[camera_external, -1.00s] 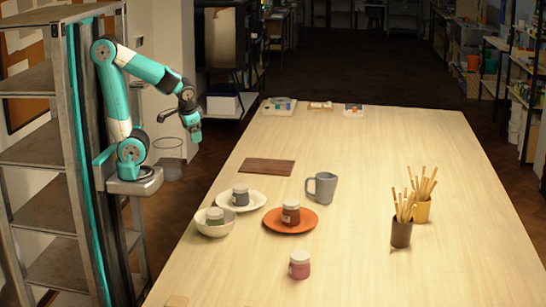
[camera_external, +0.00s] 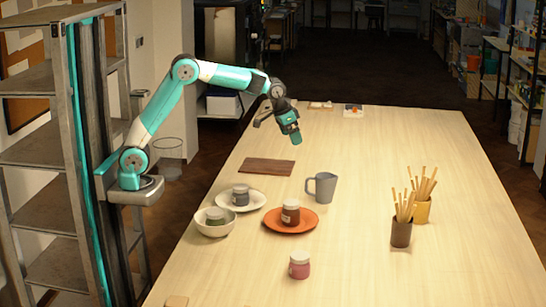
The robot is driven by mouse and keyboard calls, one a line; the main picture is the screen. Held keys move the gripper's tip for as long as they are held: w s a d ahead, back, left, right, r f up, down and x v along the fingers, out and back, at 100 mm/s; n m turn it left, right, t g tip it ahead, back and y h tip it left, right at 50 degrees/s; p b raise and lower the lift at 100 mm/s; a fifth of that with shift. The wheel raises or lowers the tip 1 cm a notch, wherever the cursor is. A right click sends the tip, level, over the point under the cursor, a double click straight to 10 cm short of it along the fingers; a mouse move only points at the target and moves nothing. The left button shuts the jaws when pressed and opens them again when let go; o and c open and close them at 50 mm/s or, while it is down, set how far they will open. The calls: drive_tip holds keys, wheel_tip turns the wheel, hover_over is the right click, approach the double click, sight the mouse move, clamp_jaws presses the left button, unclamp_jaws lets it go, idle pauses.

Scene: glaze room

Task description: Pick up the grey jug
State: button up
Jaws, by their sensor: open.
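The grey jug (camera_external: 322,187) stands upright on the table (camera_external: 370,150), with its handle toward the left. It is right of the dark brown board and behind the orange plate. My gripper (camera_external: 294,140) hangs in the air above the table, pointing down, up and to the left of the jug in the picture. It is open and empty, and clear of the jug.
An orange plate (camera_external: 271,222) with a brown jar (camera_external: 291,212) is close in front of the jug. A white plate (camera_external: 258,201), a white bowl (camera_external: 213,230) and a dark board (camera_external: 266,166) lie left. A pink jar (camera_external: 300,265) stands nearer. Brush cups (camera_external: 401,233) stand right.

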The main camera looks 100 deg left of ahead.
drive_tip(key=w+a+f, duration=0.1)
drive_tip(key=w+f, duration=0.2)
drive_tip(key=w, duration=0.3)
drive_tip(key=p, duration=0.3)
approach(325, 178)
wheel_tip(325, 178, down, 2)
drive_tip(key=d, duration=0.3)
drive_tip(key=shift+m+t, duration=0.3)
drive_tip(key=shift+t, duration=0.1)
drive_tip(key=shift+w+p+x, duration=0.15)
drive_tip(key=shift+p+x, duration=0.65)
drive_tip(key=shift+x, duration=1.05)
drive_tip(key=shift+w+p+x, duration=0.1)
drive_tip(key=shift+p+x, duration=0.65)
drive_tip(key=shift+x, duration=1.1)
drive_tip(key=shift+a+r, duration=0.1)
drive_tip(key=shift+r, duration=0.1)
drive_tip(key=c, duration=0.9)
drive_tip(key=shift+r, duration=0.1)
drive_tip(key=shift+c, duration=0.2)
